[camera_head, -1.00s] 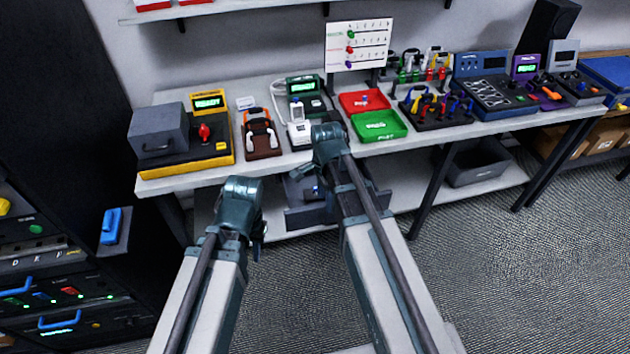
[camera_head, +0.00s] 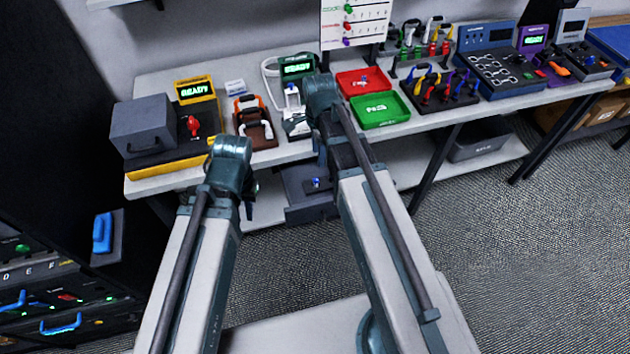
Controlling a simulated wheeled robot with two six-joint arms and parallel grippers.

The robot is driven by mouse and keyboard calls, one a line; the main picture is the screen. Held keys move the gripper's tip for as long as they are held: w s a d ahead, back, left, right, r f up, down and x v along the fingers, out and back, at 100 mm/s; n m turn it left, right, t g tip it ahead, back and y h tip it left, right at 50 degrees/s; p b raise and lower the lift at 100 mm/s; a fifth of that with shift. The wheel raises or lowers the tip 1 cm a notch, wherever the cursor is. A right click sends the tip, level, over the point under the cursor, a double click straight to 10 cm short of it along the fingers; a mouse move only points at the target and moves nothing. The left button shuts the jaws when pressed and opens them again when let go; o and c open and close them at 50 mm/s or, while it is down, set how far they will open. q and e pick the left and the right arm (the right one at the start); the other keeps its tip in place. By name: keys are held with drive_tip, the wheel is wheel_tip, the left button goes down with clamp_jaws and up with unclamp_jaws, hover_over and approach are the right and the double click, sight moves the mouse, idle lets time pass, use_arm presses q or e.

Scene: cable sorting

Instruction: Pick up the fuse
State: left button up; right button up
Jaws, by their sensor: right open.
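I cannot tell for sure which thing is the fuse. A small blue piece (camera_head: 316,183) lies in the open grey drawer (camera_head: 300,212) under the table, partly behind my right arm. My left gripper (camera_head: 248,188) is in front of the table's front edge, below the orange-handled device; its fingers are too hidden to tell whether they hold anything. My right gripper (camera_head: 322,98) is over the table's front part, beside the white device and left of the red and green trays. It is open; its fingertips are mostly hidden behind the wrist.
The white table (camera_head: 150,186) holds a yellow-based tester (camera_head: 180,163), an orange-handled device (camera_head: 254,125), a white device (camera_head: 294,115), a red tray (camera_head: 364,82), a green tray (camera_head: 380,111) and a tool rack (camera_head: 440,92). A dark cabinet with blue handles (camera_head: 60,324) stands at left.

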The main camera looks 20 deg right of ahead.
drive_tip(key=b, duration=0.8)
hover_over(316, 180)
drive_tip(key=f, duration=0.8)
drive_tip(key=shift+s+d+f, duration=0.15)
drive_tip(key=shift+d+f, duration=0.1)
drive_tip(key=shift+f, duration=0.05)
drive_tip(key=f+b, duration=0.5)
drive_tip(key=shift+w+a+f, duration=0.1)
drive_tip(key=shift+w+a, duration=0.1)
drive_tip(key=shift+a, duration=0.05)
drive_tip(key=shift+c, duration=0.2)
clamp_jaws()
